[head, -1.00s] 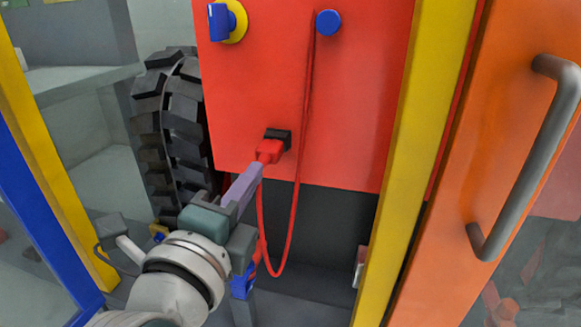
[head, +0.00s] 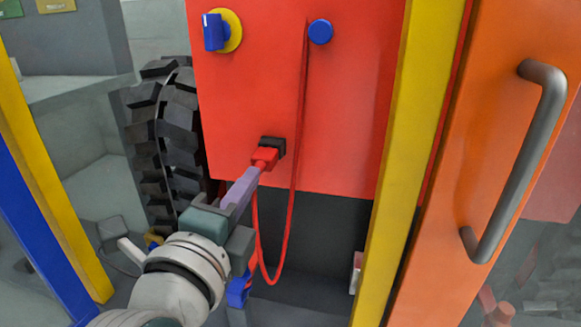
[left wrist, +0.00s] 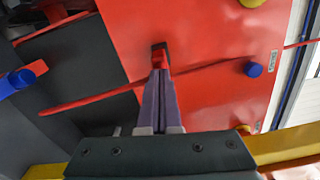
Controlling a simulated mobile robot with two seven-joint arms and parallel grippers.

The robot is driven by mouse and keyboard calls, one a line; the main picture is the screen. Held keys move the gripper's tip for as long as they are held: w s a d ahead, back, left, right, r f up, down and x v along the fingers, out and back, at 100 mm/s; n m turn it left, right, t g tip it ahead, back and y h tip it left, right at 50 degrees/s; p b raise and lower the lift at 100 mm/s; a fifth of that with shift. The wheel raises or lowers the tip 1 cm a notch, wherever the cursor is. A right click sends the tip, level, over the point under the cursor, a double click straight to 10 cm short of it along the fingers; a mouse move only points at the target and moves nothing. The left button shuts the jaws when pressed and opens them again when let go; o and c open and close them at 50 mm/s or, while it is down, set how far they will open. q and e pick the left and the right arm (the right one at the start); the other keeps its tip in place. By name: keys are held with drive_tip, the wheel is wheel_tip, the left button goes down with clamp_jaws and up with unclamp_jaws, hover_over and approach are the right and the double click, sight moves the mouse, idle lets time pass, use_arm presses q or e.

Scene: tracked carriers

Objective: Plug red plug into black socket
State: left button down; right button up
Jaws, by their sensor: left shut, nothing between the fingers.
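The red plug (head: 264,157) sits at the black socket (head: 273,144) on the red panel, with its front end in or against the socket. In the left wrist view the plug (left wrist: 160,60) and the dark socket (left wrist: 158,46) line up just beyond the fingertips. My left gripper (head: 252,177) is shut, with its purple fingers together and their tips at the back of the plug. The fingers (left wrist: 160,76) hide part of the plug. The red cable (head: 293,190) hangs in a loop from the blue peg. My right gripper is not in view.
The red panel (head: 340,100) also bears a blue knob on a yellow disc (head: 222,30) and a blue peg (head: 320,31). A yellow post (head: 408,150) and an orange door with a grey handle (head: 535,150) stand right. A black tyre (head: 170,140) stands left.

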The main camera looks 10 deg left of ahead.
use_arm(q)
drive_tip(key=shift+f, duration=0.25)
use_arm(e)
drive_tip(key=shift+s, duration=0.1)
use_arm(q)
drive_tip(key=s+p, duration=0.4)
drive_tip(key=s, duration=0.7)
drive_tip(key=shift+s+a+r, duration=0.2)
drive_tip(key=shift+s+a, duration=0.05)
drive_tip(key=shift+s, duration=0.15)
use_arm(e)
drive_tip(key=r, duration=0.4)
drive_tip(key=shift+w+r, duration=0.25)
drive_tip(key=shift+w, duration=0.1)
use_arm(q)
drive_tip(key=w+n+b, duration=0.4)
drive_tip(key=w+n, duration=0.7)
drive_tip(key=n, duration=0.7)
drive_tip(key=shift+w+d, duration=0.25)
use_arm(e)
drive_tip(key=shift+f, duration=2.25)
